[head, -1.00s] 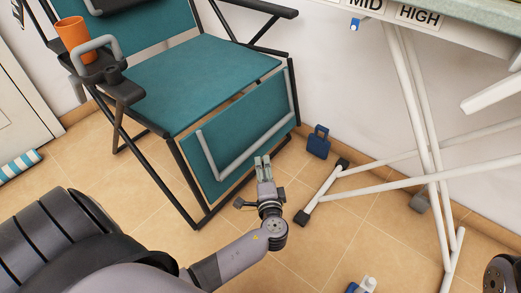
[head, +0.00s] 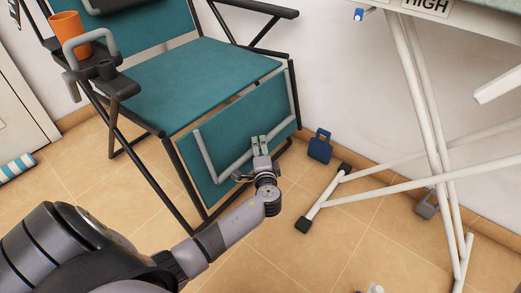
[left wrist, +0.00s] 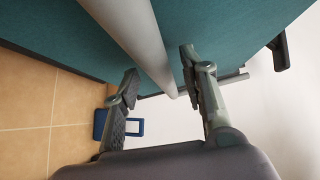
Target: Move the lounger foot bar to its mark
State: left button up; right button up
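The lounger (head: 190,80) has a teal seat and a hanging teal foot panel (head: 225,145). The grey U-shaped foot bar (head: 238,164) runs across the front of that panel. My left gripper (head: 259,141) is at the bar's lower run. In the left wrist view my left gripper (left wrist: 160,78) has its fingers apart, with the grey bar (left wrist: 140,35) passing between them in the picture. I cannot tell whether either finger touches it. No mark for the bar can be made out. My right gripper is out of view.
A white-legged stand (head: 428,120) is at the right, its dark-capped foot (head: 323,197) close to my left gripper. A blue padlock-shaped object (head: 320,146) stands by the wall. An orange cup (head: 69,34) sits in the lounger's side holder.

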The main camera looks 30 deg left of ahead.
pick_arm(q)
grip_shut()
jog(key=shift+f, duration=0.1)
dwell(0.6)
